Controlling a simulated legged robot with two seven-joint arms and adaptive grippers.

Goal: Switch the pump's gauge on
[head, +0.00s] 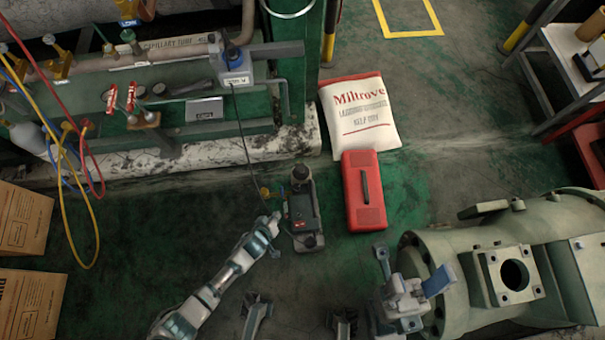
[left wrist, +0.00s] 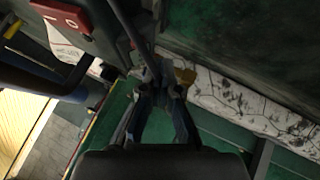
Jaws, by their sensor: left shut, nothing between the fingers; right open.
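The pump (head: 304,210) is a dark upright unit on the floor in the middle of the head view, with a small red patch low on its body. In the left wrist view a dark body, apparently the pump, fills the upper left and carries a red switch (left wrist: 65,15) with white marks. My left gripper (head: 266,203) is shut and empty, close to the pump's left side. Its fingertips (left wrist: 160,80) are beside the dark body, to the right of and below the red switch. My right gripper (head: 405,270) is open, away from the pump. I cannot make out the gauge's display.
A red case (head: 362,205) lies right of the pump, with a white sack (head: 360,115) behind it. A large green-grey machine (head: 500,265) stands at the right. A thin dark cable runs down from the bench unit (head: 235,68). Cardboard boxes (head: 25,220) are at the left.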

